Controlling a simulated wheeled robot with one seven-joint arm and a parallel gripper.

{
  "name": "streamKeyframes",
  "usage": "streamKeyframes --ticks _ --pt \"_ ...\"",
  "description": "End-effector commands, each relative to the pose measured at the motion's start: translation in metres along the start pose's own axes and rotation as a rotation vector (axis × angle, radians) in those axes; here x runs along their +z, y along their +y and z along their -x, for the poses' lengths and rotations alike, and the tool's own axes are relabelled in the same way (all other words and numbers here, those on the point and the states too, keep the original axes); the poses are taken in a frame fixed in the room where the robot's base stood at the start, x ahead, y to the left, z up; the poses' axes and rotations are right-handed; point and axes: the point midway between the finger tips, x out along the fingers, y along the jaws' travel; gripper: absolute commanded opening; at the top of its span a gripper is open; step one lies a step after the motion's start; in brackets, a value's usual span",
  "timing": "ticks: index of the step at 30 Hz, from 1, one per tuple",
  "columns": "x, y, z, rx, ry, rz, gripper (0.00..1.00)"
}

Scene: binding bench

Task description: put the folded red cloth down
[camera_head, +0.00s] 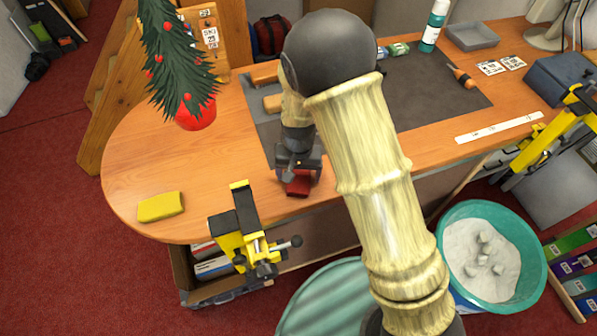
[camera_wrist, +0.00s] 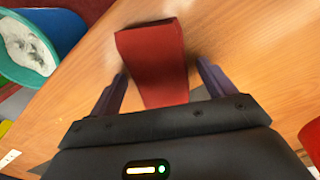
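The folded red cloth (camera_head: 299,185) is a small dark red block at the table's front edge, directly below my gripper (camera_head: 298,165). In the wrist view the cloth (camera_wrist: 155,58) lies between the two fingertips of my gripper (camera_wrist: 162,72), turned a little against them. The fingers are spread, with a clear gap on the right side and a narrow one on the left.
A yellow folded cloth (camera_head: 161,207) lies at the table's left. A small tree in a red pot (camera_head: 196,113) stands behind it. A yellow-black clamp (camera_head: 240,225) grips the front edge nearby. A grey mat (camera_head: 430,95) covers the middle. Bare wood (camera_head: 150,160) lies at left.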

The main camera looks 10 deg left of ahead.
Motion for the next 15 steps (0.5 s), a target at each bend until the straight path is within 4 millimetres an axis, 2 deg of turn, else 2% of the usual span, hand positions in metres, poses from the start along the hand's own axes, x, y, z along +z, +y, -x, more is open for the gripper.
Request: streamKeyframes --ticks 8,15 --pt "0.000 0.000 0.006 -0.001 0.001 0.000 0.83" --pt "-0.001 -0.001 0.038 -0.002 0.004 0.001 0.83"
